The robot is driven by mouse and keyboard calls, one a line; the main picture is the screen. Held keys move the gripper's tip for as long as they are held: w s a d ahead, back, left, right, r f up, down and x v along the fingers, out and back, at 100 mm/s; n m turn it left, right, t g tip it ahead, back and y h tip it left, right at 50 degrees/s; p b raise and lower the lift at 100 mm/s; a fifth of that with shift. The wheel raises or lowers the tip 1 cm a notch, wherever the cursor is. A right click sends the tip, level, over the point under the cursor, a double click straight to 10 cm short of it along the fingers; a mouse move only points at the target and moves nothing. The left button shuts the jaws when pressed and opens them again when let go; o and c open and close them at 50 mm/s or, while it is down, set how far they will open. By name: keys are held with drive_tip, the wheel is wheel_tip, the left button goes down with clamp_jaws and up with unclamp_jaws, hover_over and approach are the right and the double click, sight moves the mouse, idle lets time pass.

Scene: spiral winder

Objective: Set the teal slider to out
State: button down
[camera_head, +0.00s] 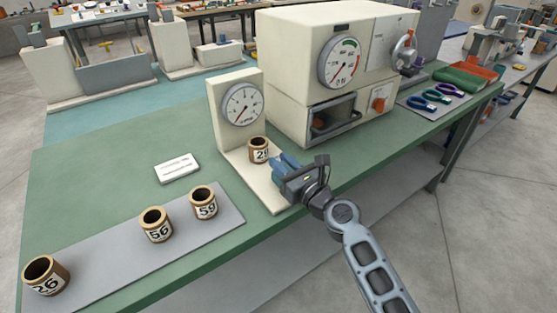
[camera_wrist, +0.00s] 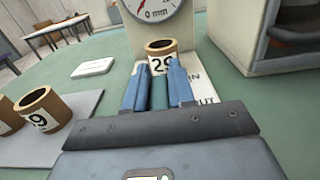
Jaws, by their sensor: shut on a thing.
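The teal slider (camera_wrist: 159,93) shows between the blue fingers of my gripper (camera_wrist: 157,78) in the wrist view. The fingers are shut on it, one on each side, and hide most of it. In the head view my gripper (camera_head: 282,163) is over the base of the cream gauge stand (camera_head: 228,148), and the slider is hidden there. Printed letters on the base, right of the fingers, seem to read "IN" farther off and "OUT" nearer. A tan numbered cup (camera_head: 259,150) stands on the base just beyond the fingertips; it also shows in the wrist view (camera_wrist: 161,56).
A grey mat (camera_head: 110,252) holds three numbered cups at the left. A white label card (camera_head: 177,168) lies behind it. A large cream machine (camera_head: 330,70) stands right of the gauge stand. The green bench's front edge is close to my gripper.

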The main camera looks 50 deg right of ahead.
drive_tip(key=shift+s+f, duration=0.1)
drive_tip(key=shift+s, duration=0.05)
drive_tip(key=c, duration=1)
unclamp_jaws()
drive_tip(key=shift+c, duration=0.2)
drive_tip(key=b+v, duration=0.1)
drive_tip(key=v, duration=0.6)
drive_tip(key=shift+a+b, duration=0.1)
drive_tip(key=shift+b, duration=0.25)
drive_tip(key=shift+s+a, duration=0.1)
drive_tip(key=shift+s, duration=0.35)
